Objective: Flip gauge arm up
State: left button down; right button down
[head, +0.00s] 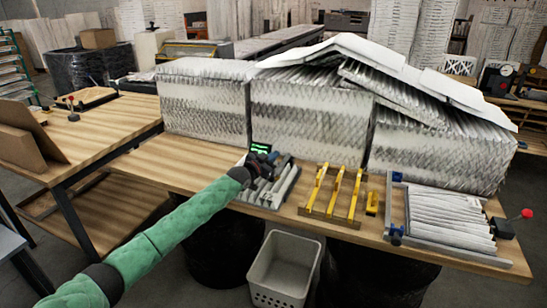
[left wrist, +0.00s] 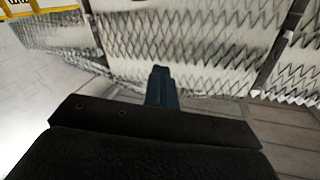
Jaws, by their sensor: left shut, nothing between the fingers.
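A grey metal fixture (head: 284,190) with slanted bars stands on the wooden workbench in the head view. A small dark gauge display (head: 260,148) with green lit digits is at its back left. I cannot tell which bar is the gauge arm or how it is tilted. My left gripper (head: 252,166) is at the fixture's left side, just in front of the display, and partly hides it. Contact with the fixture is unclear. In the left wrist view, its dark fingers (left wrist: 161,84) are together and empty, in front of pleated filters (left wrist: 180,45). My right gripper is out of view.
Stacked pleated filters (head: 310,107) line the back of the workbench (head: 208,172). Right of the fixture are a yellow rack (head: 335,197) and a grey frame (head: 398,205) holding filters, with a red-knobbed lever (head: 526,213) beyond. A white basket (head: 284,268) sits below.

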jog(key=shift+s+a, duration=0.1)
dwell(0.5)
pick_arm(q)
jog(key=c, duration=1.2)
grip_release()
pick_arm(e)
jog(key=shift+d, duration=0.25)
pick_arm(q)
jog(key=shift+s+a+f, duration=0.1)
jog(key=shift+s+a, duration=0.1)
jog(key=shift+s, duration=0.05)
jog(key=b+v, duration=0.3)
jog(key=v, duration=0.4)
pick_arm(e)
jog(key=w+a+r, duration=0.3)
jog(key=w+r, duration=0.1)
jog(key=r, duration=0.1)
pick_arm(q)
jog(key=shift+o, duration=0.4)
jog(key=shift+s, duration=0.1)
